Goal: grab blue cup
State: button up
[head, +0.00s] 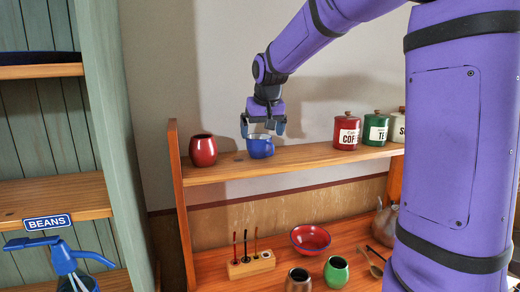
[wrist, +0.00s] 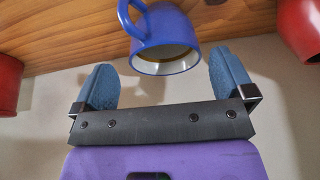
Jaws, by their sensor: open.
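The blue cup (head: 260,148) stands on the upper wooden shelf in the head view, between a red cup and the canisters. My gripper (head: 263,127) is directly above it, pointing down, with its fingers near the cup's rim. In the wrist view the blue cup (wrist: 166,45) shows its pale inside and its handle at the upper left. The open fingers of my gripper (wrist: 165,80) are on either side of the cup's near edge, with gaps left and right. Nothing is held.
A red cup (head: 203,150) stands left of the blue cup on the shelf (head: 300,157). A red canister (head: 346,132) and a green canister (head: 376,129) stand to the right. A lower shelf holds a red bowl (head: 310,239) and a green cup (head: 336,271).

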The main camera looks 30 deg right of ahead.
aim_at(259, 145)
jog(key=shift+a+x, duration=0.1)
jog(key=shift+x, duration=1.3)
jog(key=shift+a+x, duration=0.15)
jog(key=shift+x, duration=1.25)
jog(key=shift+s, duration=0.1)
jog(key=c, duration=0.9)
